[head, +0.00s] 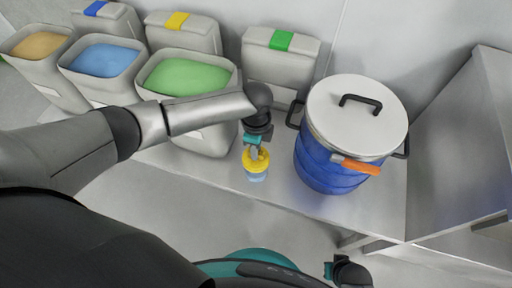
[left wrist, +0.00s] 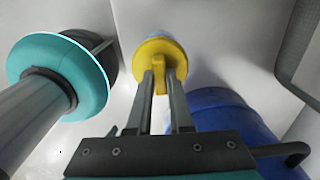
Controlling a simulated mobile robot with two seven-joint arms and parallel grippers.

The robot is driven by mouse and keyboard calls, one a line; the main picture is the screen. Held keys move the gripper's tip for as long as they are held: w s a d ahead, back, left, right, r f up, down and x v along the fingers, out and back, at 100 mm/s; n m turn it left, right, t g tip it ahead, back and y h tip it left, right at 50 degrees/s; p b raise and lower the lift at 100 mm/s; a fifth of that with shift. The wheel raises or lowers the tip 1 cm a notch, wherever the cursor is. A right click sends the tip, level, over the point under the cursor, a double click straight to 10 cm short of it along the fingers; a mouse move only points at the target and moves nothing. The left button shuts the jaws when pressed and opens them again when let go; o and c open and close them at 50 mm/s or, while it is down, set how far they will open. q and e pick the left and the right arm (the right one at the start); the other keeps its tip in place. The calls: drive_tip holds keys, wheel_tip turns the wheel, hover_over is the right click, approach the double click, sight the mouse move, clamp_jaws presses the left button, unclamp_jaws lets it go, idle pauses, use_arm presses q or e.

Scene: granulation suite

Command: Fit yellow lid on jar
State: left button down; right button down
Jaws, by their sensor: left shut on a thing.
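The yellow lid (head: 262,163) is at the top of a small clear bluish jar (head: 256,177), which stands upright near the front edge of the steel bench. My left gripper (head: 254,152) is above it, pointing down, shut on the raised grip of the lid. In the left wrist view the fingers (left wrist: 165,80) pinch the grip of the yellow lid (left wrist: 153,50), and a pale bluish rim of the jar (left wrist: 160,36) shows behind it. I cannot tell whether the lid is fully seated. Part of my right gripper (head: 336,270) seems to show at the bottom; its fingers are not clear.
A blue drum (head: 322,160) with a white lid and orange clamp lever stands right of the jar. Open bins of green (head: 188,76), blue (head: 105,60) and tan material (head: 40,44) stand behind and left. Bare steel bench (head: 225,170) lies left of the jar.

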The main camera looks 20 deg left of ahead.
use_arm(q)
drive_tip(key=c, duration=0.7)
unclamp_jaws()
drive_tip(key=shift+c, duration=0.2)
